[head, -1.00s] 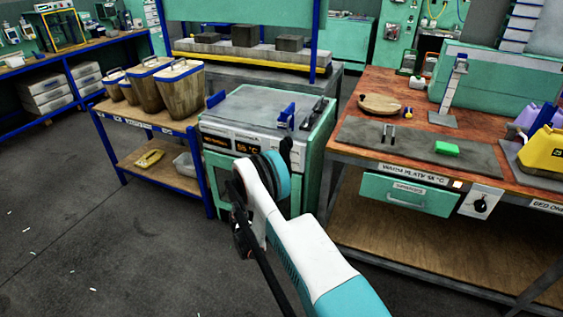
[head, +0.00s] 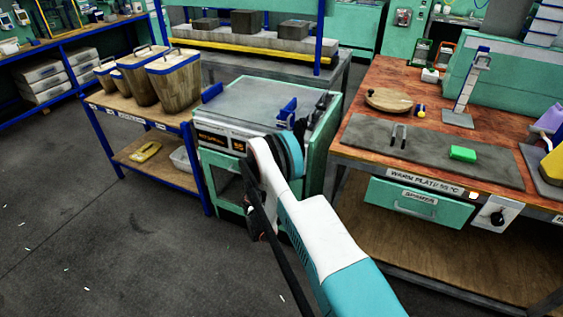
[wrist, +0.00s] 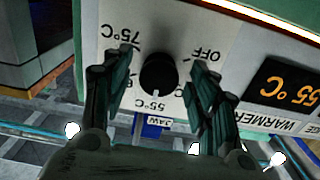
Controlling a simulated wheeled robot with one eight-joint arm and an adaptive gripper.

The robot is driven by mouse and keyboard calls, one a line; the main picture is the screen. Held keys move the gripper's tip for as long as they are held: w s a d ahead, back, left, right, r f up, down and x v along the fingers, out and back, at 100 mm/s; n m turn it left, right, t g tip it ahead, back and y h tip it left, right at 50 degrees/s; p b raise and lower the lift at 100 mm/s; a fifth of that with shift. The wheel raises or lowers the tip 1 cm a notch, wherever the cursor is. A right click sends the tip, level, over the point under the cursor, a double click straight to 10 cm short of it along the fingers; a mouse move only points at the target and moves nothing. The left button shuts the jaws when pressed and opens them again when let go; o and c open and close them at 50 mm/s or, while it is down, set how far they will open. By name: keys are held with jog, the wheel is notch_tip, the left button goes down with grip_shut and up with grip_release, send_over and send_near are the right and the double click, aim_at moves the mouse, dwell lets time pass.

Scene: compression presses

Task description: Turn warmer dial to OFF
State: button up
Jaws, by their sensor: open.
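The warmer dial (wrist: 159,74) is a round black knob on a white panel in the wrist view, where the lettering appears upside down. My gripper (wrist: 160,62) is open, with one dark finger on each side of the dial; contact cannot be told. In the head view the warmer (head: 265,103) is a green box with a grey top. My arm hides its dial and part of its front there.
A similar black knob (head: 497,217) sits on the warm plate bench to the right, beside a green drawer (head: 417,203). A wooden shelf cart (head: 140,120) with several buckets stands close on the left.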

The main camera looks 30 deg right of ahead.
jog(key=c, duration=1.1)
jog(key=shift+o, duration=0.2)
jog(key=shift+n, duration=0.4)
jog(key=n, duration=2.3)
jog(key=shift+s+r, duration=0.1)
jog(key=shift+r, duration=0.05)
